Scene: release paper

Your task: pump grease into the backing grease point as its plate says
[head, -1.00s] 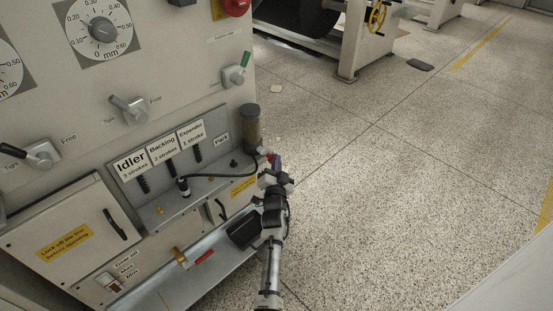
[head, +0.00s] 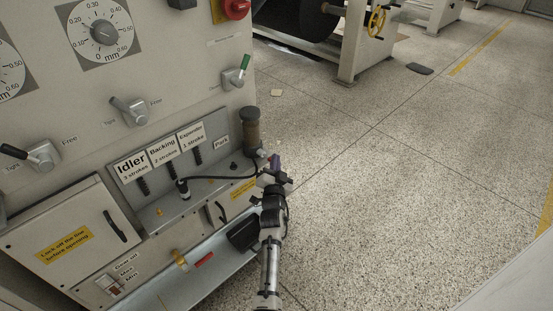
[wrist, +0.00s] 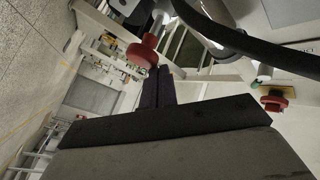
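The backing plate (head: 162,151) reads "Backing 2 strokes", between the "Idler 3 strokes" plate (head: 131,165) and the "Expander 1 stroke" plate (head: 191,136). A dark column of fittings runs below each. The hose coupler (head: 183,187) stands upright on the sloped shelf below the backing column; I cannot tell exactly how it is seated. Its black hose (head: 222,178) runs right to the grease pump (head: 251,128). My gripper (head: 274,162) is right of the pump's lower part. In the wrist view its dark fingers (wrist: 158,84) are together, with a red knob (wrist: 143,55) just beyond the tips.
A "Park" label (head: 221,141) is left of the pump. Levers and dials stand above the plates. A red stop button (head: 237,8) is at the upper right of the panel. A metal tray (head: 195,275) juts out below. The floor to the right is open.

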